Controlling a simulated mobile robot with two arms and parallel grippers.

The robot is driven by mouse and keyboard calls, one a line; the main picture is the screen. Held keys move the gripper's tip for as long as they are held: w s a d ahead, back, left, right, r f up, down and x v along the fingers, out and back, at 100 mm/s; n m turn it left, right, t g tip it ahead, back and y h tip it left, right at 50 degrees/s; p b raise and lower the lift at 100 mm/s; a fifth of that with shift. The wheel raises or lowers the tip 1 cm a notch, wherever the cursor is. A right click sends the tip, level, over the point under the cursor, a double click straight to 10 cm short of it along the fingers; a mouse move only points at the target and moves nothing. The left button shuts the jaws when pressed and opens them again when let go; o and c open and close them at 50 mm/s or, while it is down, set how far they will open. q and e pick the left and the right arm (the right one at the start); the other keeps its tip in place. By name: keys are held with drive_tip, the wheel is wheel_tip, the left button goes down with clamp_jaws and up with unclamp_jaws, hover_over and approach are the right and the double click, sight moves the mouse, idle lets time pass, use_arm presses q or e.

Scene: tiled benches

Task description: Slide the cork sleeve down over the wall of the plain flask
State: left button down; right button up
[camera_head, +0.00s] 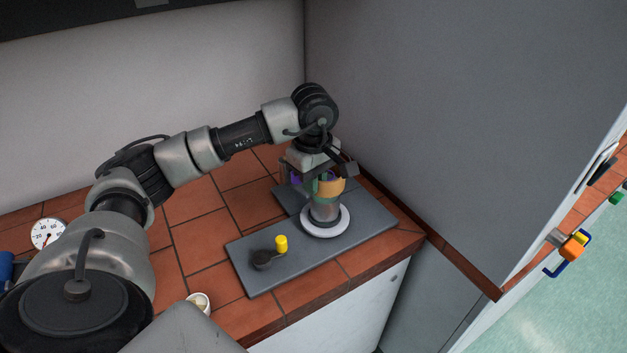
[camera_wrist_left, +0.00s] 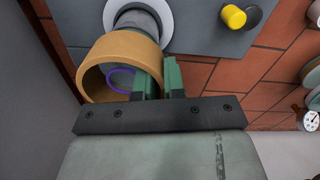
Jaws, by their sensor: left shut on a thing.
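The cork sleeve (camera_wrist_left: 105,55) is a tan open ring. My left gripper (camera_wrist_left: 157,78) is shut on its wall, with green fingers. In the head view, the sleeve (camera_head: 332,187) is at the top of a grey cylindrical flask (camera_head: 326,211), with my left gripper (camera_head: 321,180) partly hiding it. The flask stands upright on a white round disc (camera_head: 346,222). In the wrist view, the flask (camera_wrist_left: 140,20) shows beyond the sleeve, its upper part hidden. I cannot tell whether the sleeve is around its rim or just above. My right gripper is not in view.
A dark grey mat (camera_head: 372,228) lies under the disc, on red tiles. A yellow cylinder (camera_head: 281,243) and a dark round thing (camera_head: 262,260) are on its left part. A purple ring (camera_wrist_left: 121,81) shows through the sleeve. A tall grey panel (camera_head: 430,110) stands close on the right.

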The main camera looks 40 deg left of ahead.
use_arm(q)
drive_tip(key=shift+f, duration=0.1)
idle(0.4)
drive_tip(key=shift+r, duration=0.3)
drive_tip(key=shift+r, duration=0.35)
drive_tip(key=shift+f, duration=0.2)
idle(0.8)
drive_tip(key=shift+f+b, duration=0.35)
drive_tip(key=shift+b, duration=0.1)
idle(0.6)
drive_tip(key=shift+r, duration=0.15)
drive_tip(key=shift+r, duration=0.45)
idle(0.7)
